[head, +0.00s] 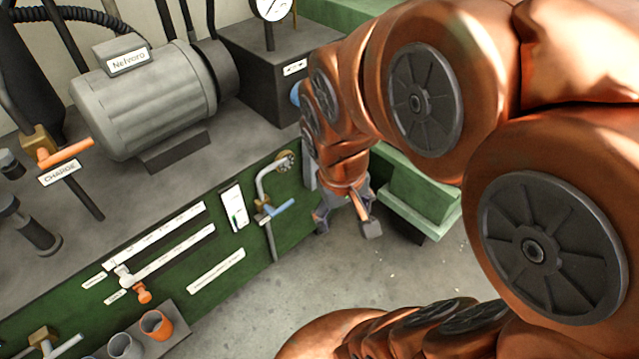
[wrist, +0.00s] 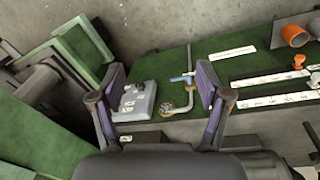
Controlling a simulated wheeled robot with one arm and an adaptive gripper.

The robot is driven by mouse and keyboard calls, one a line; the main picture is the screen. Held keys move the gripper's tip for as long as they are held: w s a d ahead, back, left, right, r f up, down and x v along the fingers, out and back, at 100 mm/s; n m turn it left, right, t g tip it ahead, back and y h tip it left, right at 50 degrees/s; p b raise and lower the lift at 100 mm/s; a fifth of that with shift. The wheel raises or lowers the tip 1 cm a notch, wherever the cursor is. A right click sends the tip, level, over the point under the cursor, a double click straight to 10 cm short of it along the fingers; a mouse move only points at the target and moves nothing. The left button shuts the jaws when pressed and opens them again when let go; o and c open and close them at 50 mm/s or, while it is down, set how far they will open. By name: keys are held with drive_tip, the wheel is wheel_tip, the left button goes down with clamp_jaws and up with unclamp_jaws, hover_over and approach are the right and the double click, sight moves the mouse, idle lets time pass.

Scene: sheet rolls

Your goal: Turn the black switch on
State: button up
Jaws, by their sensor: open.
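My gripper (head: 347,224) hangs in front of the green panel in the head view, with its fingers apart and nothing between them. In the wrist view my gripper (wrist: 161,82) is also open, its two fingers reaching over the green panel. A small grey box (wrist: 137,100) with small dark and white details on its face shows between the fingers, close to the left one. The black switch may be on this box, but it is too small to make out, and so is its position. In the head view my arm mostly hides the box.
A pipe with a blue-handled valve (head: 277,209) runs beside the gripper on the green panel (head: 205,262). An orange valve knob (head: 143,293) and an orange cup (head: 155,324) are farther left. A grey motor (head: 147,95) stands above. A green block (head: 420,195) is to the right. Bare floor lies below.

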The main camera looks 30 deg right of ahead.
drive_tip(key=w+d+f+n+t+h+b, duration=0.15)
drive_tip(key=w+d+f+t+b, duration=0.35)
drive_tip(key=w+d+f+b, duration=0.65)
drive_tip(key=w+d+f+t+h+b, duration=0.3)
drive_tip(key=w+d+f+t+b, duration=0.35)
drive_tip(key=w+d, duration=0.8)
drive_tip(key=w+a+f+n+t+y+b, duration=0.1)
drive_tip(key=w+f+n+t+y+b, duration=0.3)
drive_tip(key=f+b, duration=0.6)
drive_tip(key=w+a+f+t+y+b, duration=0.1)
drive_tip(key=f+t+y+b, duration=0.1)
drive_tip(key=f+y+b, duration=0.6)
drive_tip(key=shift+w+a+f+g+h+b, duration=0.1)
drive_tip(key=shift+w+a+f+h+b, duration=0.35)
drive_tip(key=shift+w, duration=0.7)
drive_tip(key=shift+w+a+f+g+h+b, duration=0.2)
drive_tip(key=shift+w+f+b, duration=0.35)
drive_tip(key=shift+w, duration=0.6)
drive_tip(key=shift+w+a+f+t+h+b, duration=0.1)
drive_tip(key=shift+w+a+f+h+b, duration=0.3)
drive_tip(key=shift+w, duration=0.75)
drive_tip(key=shift+d+f, duration=0.1)
drive_tip(key=shift+d, duration=0.05)
drive_tip(key=shift+c, duration=0.5)
drive_tip(key=c, duration=1.1)
drive_tip(key=shift+o, duration=0.2)
